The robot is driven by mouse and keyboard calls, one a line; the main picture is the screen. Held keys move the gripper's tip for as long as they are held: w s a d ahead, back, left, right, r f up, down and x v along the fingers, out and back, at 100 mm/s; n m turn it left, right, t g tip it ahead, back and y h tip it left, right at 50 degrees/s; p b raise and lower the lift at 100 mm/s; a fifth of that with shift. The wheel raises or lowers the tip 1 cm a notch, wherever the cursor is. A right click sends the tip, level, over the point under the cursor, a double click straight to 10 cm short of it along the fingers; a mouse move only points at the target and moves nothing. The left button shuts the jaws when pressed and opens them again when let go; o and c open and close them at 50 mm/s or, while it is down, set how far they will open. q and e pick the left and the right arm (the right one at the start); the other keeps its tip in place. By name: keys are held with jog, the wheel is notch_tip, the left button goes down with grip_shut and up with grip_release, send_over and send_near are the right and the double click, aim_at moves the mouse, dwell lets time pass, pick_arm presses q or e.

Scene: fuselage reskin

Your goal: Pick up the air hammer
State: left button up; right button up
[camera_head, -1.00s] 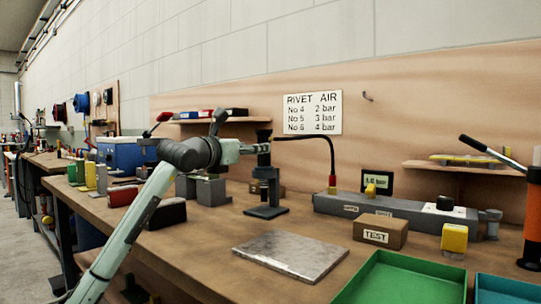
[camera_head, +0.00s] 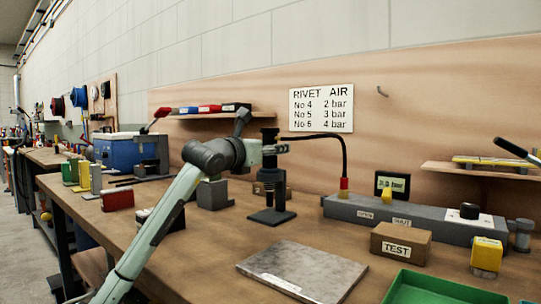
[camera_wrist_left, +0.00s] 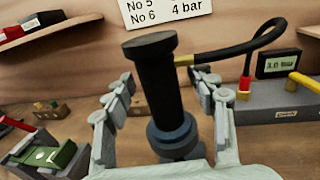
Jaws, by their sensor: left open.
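The air hammer (camera_head: 270,174) is a black upright cylinder on a dark stand with a flat base (camera_head: 271,216) on the bench. A black hose runs from near its top to the grey manifold. In the left wrist view the air hammer (camera_wrist_left: 157,95) stands upright between the fingers of my left gripper (camera_wrist_left: 165,84). The fingers are open on both sides, with gaps to the cylinder. In the head view my left gripper (camera_head: 268,149) is at the upper part of the hammer. My right gripper is not in view.
The grey manifold (camera_head: 375,213) with a gauge display (camera_head: 392,185) stands to the right. A brown TEST box (camera_head: 400,243), a metal plate (camera_head: 302,270) and a green tray (camera_head: 440,290) lie in front. Grey blocks (camera_head: 213,194) stand on the left.

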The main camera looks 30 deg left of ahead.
pick_arm(q)
jog(key=shift+d, duration=0.1)
jog(key=shift+c, duration=0.2)
jog(key=c, duration=1.2)
jog(key=shift+s+r, duration=0.1)
jog(key=shift+r, duration=0.15)
grip_shut()
